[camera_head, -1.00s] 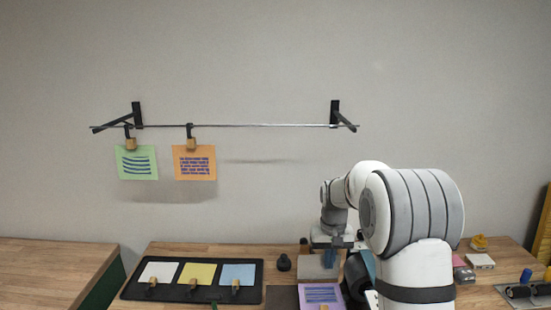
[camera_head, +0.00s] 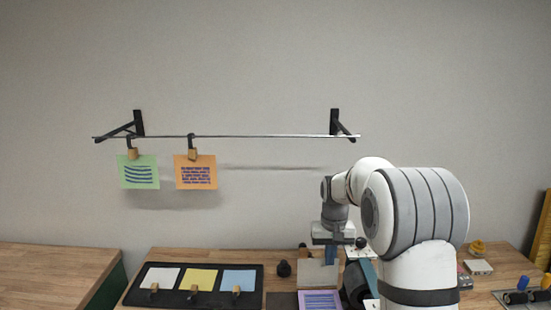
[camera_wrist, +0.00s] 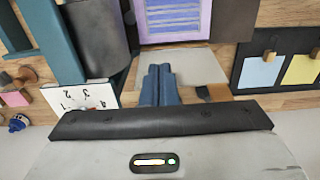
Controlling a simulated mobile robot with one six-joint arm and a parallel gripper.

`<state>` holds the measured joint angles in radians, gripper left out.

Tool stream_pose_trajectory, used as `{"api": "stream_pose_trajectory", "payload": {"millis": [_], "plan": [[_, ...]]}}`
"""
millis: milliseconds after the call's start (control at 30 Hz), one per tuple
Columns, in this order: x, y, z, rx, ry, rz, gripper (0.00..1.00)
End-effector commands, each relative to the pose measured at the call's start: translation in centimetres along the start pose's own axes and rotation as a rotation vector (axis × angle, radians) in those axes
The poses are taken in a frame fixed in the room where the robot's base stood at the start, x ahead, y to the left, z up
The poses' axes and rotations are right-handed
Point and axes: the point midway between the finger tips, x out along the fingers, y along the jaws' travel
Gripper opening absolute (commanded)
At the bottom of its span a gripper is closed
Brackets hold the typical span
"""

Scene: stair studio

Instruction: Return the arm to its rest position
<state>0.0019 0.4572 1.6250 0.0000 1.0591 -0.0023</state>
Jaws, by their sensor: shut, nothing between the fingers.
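My arm reaches over the right part of the wooden table in the head view, bent at the elbow with the wrist pointing down. My gripper (camera_head: 331,257) hangs above the table, close to a grey plate (camera_head: 312,275) and behind a purple printed card (camera_head: 320,300). In the wrist view, its two blue fingers (camera_wrist: 160,72) are together with nothing between them. Behind them lie a pale grey plate (camera_wrist: 200,66) and the purple card (camera_wrist: 174,18). The fingers look clear of both.
A black tray (camera_head: 270,303) with white, yellow and blue cards stands left of my gripper. Green (camera_head: 139,172) and orange (camera_head: 196,172) cards hang from a wall rod (camera_head: 250,136). Small items lie at the right.

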Motion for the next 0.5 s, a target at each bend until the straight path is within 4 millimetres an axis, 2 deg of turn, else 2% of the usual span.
{"api": "stream_pose_trajectory", "payload": {"millis": [200,500], "plan": [[-1.7,0.0,0.5,0.0,0.0,0.0,0.0],[-1.8,0.0,0.6,0.0,0.0,0.0,0.0]]}}
